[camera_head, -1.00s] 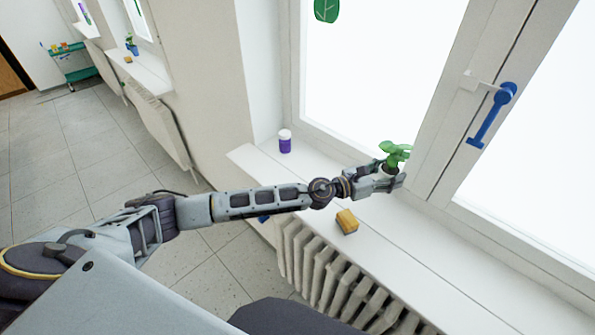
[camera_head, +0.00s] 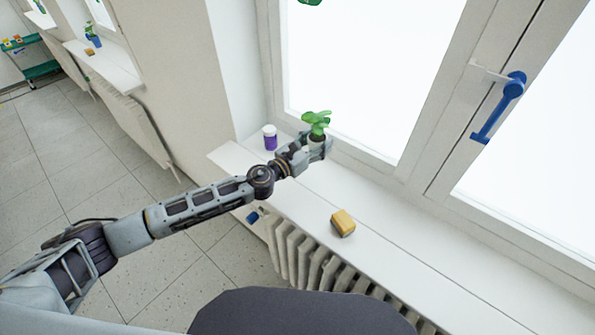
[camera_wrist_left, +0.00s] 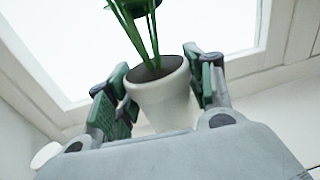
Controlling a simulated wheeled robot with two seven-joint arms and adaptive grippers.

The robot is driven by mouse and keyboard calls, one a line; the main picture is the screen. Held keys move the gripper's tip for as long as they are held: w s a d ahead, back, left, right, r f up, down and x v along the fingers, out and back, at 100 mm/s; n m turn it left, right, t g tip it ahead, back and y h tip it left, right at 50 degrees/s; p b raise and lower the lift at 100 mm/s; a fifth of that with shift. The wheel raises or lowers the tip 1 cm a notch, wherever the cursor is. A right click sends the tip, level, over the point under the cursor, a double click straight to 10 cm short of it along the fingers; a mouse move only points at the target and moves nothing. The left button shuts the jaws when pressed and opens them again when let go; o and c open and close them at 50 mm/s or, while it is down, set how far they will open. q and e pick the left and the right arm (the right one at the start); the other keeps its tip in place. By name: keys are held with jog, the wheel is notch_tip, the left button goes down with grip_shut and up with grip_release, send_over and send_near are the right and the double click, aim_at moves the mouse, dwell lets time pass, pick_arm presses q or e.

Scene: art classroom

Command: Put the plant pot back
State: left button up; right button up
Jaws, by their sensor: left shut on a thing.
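The plant pot (camera_wrist_left: 163,103) is a small white pot with dark soil and a green leafy plant (camera_head: 316,121). It is upright between the two green-padded fingers of my left gripper (camera_wrist_left: 160,95) in the left wrist view. In the head view my left gripper (camera_head: 312,144) is shut on the pot over the white windowsill (camera_head: 400,236), near the window frame. I cannot tell whether the pot's base touches the sill. My right gripper is not in view.
A purple bottle with a white cap (camera_head: 270,137) stands just left of the pot. A yellow sponge (camera_head: 343,223) lies on the sill nearer me. A blue window handle (camera_head: 500,106) sticks out at right. A radiator (camera_head: 310,262) is below; the sill right of the sponge is clear.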

pick_arm(q)
jog(key=shift+w+a+y, duration=0.3)
jog(key=shift+w+a, duration=0.1)
jog(key=shift+a, duration=0.35)
jog(key=shift+w+a+n+t, duration=0.2)
jog(key=shift+a+n+t, duration=0.1)
jog(key=shift+n, duration=0.1)
jog(key=shift+w+a+y, duration=0.1)
jog(key=shift+a+y, duration=0.05)
jog(key=shift+y, duration=0.15)
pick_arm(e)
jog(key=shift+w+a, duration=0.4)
pick_arm(q)
notch_tip(320, 180, down, 6)
jog(key=b, duration=0.2)
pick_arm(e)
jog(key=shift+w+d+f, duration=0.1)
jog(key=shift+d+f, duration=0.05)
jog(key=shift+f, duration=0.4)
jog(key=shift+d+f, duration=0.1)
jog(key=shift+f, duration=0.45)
pick_arm(q)
jog(key=shift+f, duration=0.1)
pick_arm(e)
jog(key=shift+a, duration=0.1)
